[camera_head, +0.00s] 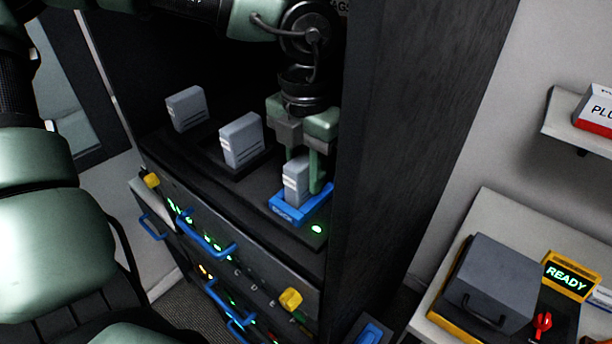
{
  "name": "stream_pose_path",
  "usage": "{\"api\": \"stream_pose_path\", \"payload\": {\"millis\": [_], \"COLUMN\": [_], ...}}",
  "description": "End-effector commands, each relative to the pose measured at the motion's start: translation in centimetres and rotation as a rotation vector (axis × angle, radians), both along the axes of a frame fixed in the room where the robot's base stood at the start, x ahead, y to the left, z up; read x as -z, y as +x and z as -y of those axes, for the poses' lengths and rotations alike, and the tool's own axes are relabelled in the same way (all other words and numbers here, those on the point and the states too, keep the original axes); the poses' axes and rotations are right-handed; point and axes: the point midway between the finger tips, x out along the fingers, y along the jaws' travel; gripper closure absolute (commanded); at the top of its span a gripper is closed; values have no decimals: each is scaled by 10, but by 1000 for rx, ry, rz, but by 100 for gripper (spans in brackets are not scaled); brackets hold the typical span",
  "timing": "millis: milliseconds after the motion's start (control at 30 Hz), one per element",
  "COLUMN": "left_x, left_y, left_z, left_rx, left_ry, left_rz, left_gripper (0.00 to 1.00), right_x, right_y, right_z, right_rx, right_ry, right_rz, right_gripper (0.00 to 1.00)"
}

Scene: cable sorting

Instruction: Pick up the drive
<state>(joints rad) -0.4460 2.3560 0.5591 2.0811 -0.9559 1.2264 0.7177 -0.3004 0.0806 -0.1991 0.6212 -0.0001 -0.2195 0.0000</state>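A grey drive (295,183) stands upright in a blue-framed slot (289,212) at the right end of the dark cabinet shelf. My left gripper (305,178) points down right over it. One green finger stands along the drive's right side. The other finger comes down at the drive's top, and its tip is hidden. I cannot tell whether the fingers touch the drive. Two more grey drives stand on the shelf to the left, one in the middle (241,139) and one at the far left (186,108). My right gripper is not in view.
The cabinet's dark side wall (400,150) rises close to the right of my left gripper. Blue handles (207,243) and yellow knobs (290,299) stick out below the shelf. A grey box (492,283) and a yellow "READY" display (566,276) are on a table at right.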

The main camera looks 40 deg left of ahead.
Motion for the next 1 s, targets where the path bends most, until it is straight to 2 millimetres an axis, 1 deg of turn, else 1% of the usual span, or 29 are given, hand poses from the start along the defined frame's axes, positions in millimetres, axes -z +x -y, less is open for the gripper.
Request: {"api": "stream_pose_path", "payload": {"millis": [100, 367, 467, 667, 700, 800, 1000], "left_x": [0, -3, -9, -35, -33, -31, -32], "left_y": [0, 1, 1, 0, -10, -31, -78], "left_z": [0, 0, 0, 0, -2, -5, -13], "left_rx": [0, 0, -1, 0, 2, 3, 2], "left_ry": [1, 2, 2, 3, 0, 1, -1], "left_rz": [1, 2, 4, 6, 3, 5, 6], "left_gripper": [100, 100, 100, 100, 100, 100, 100], "right_x": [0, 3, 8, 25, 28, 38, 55], "right_y": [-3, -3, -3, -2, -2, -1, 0], "right_z": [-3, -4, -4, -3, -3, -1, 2], "right_rx": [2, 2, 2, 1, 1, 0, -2], "right_ry": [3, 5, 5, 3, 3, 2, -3], "right_rz": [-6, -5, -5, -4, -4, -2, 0], "right_gripper": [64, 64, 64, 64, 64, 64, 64]}}
